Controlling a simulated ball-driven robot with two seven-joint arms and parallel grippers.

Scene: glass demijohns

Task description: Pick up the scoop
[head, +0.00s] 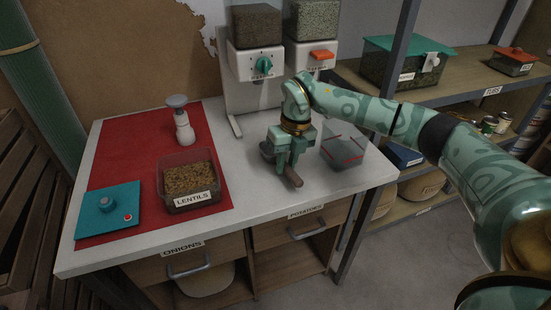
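The scoop has a dark grey bowl (267,151) and a brown handle (294,179). It is at the middle of the white counter, below the dispensers. My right gripper (288,165) points down over the scoop, its fingers at the handle between the bowl and the handle's free end. The fingers hide the middle of the scoop, and I cannot tell whether they are closed on it or whether it touches the counter. My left gripper is not in view.
A clear container with red lines (343,148) stands just right of my gripper. The lentils tub (189,184), its teal lid (108,208) and a white-grey stamp-like tool (183,128) are on the red mat (120,150). Dispensers (258,62) stand behind. Counter in front is clear.

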